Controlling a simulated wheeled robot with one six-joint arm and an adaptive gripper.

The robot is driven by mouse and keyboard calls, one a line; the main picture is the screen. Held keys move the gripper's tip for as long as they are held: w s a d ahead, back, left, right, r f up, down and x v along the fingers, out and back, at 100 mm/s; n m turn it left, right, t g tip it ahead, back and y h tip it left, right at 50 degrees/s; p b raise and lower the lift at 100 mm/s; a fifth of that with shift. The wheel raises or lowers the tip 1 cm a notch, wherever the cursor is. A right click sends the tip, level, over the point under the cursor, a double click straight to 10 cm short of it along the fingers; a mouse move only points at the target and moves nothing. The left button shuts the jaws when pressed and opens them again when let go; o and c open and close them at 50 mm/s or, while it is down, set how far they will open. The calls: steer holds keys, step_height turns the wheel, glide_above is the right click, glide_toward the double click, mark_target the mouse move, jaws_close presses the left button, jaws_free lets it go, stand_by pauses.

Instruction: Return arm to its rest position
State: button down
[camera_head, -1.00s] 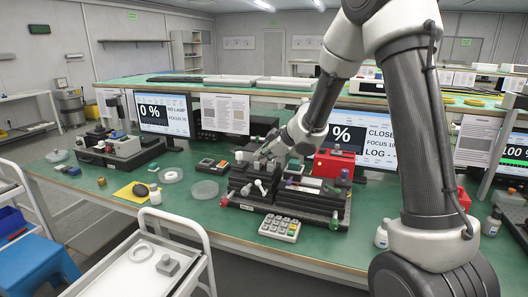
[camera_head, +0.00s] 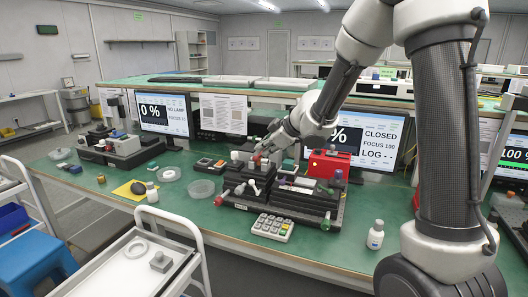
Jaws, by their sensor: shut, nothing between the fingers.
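My arm reaches from the right across the green bench (camera_head: 330,250). My gripper (camera_head: 266,150) is small in view, shut and empty, at the upper edge of the black optical stage assembly (camera_head: 290,197). A small red part (camera_head: 257,158) shows just below the fingers. I cannot tell whether the fingers touch it. A red box (camera_head: 328,165) stands behind the assembly, right of my wrist. The monitor (camera_head: 370,138) behind my arm is partly covered and reads CLOSED, FOCUS 100, LOG --.
A keypad (camera_head: 272,228) and a white bottle (camera_head: 376,235) stand near the bench's front edge. Clear dishes (camera_head: 201,188) and a black-and-grey device (camera_head: 120,148) are to the left. A white cart (camera_head: 110,278) stands in front. A raised shelf runs behind the bench.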

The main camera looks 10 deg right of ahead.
steer(key=s+a+f+v, duration=0.1)
steer(key=v, duration=0.7)
steer(key=d+f+m+h, duration=0.25)
steer(key=d+h, duration=0.25)
steer(key=d, duration=0.7)
steer(key=s+d+r+m+g+h, duration=0.2)
steer(key=s+d+m+h, duration=0.3)
steer(key=s+d, duration=0.5)
steer(key=s+a+r+m+y, duration=0.2)
steer(key=s+a, duration=0.1)
steer(key=s, duration=0.7)
steer(key=s+a+r+m+g+y, duration=0.1)
steer(key=s+a+r+m+y, duration=0.1)
steer(key=s, duration=0.8)
steer(key=shift+s+a+m, duration=0.35)
steer(key=shift+a+m, duration=0.2)
steer(key=shift+m, duration=0.2)
steer(key=c, duration=2.2)
jaws_free()
steer(key=shift+g, duration=0.3)
